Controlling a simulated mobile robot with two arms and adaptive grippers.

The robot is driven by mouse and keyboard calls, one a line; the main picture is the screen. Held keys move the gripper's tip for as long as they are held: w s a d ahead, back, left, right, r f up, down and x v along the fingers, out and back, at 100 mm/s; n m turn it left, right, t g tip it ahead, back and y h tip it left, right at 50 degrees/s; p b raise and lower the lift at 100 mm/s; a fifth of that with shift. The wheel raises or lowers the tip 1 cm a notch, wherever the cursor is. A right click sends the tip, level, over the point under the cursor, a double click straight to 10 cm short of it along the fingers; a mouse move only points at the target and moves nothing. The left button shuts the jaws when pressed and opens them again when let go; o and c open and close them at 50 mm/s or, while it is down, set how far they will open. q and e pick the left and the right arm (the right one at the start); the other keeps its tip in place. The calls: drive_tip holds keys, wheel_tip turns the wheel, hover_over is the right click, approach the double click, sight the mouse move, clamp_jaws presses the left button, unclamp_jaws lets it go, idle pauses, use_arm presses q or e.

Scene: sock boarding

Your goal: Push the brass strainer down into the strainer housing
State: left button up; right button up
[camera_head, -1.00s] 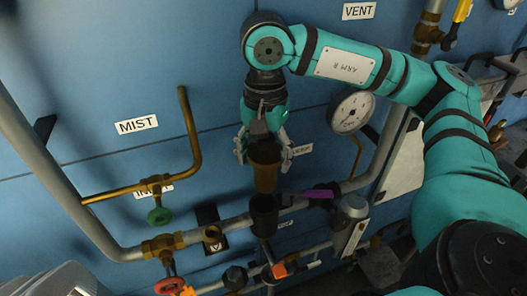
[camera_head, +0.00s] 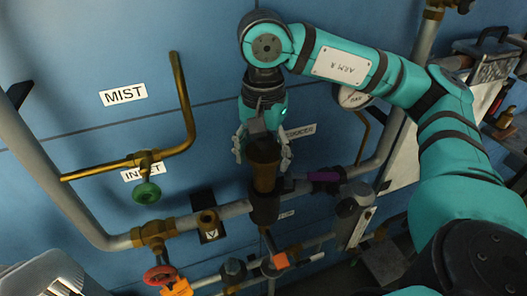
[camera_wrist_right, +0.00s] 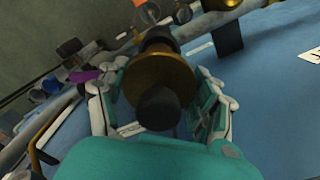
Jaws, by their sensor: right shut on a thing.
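The brass strainer (camera_head: 265,177), a tapered cup with a dark wide top, is upright in my right gripper (camera_head: 263,157). The gripper's fingers are shut on its upper part from both sides. The dark strainer housing (camera_head: 265,209) is on the grey pipe directly below. The strainer's lower end is at the housing's mouth, and most of its body shows above the rim. I cannot tell how far its tip is inside. In the right wrist view, the strainer's brass rim (camera_wrist_right: 160,72) and dark knob sit between the fingers.
A grey pipe (camera_head: 95,225) runs along the blue wall. A gauge (camera_head: 352,97) is behind my right arm.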

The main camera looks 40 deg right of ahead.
sight(264, 175)
idle(1.2)
drive_tip(key=shift+b, duration=0.75)
idle(0.5)
drive_tip(key=shift+f+b, duration=3.05)
drive_tip(key=shift+r, duration=0.2)
drive_tip(key=shift+r+p, duration=1.05)
drive_tip(key=shift+r, duration=0.25)
drive_tip(key=shift+r+p, duration=1.05)
drive_tip(key=shift+r, duration=0.35)
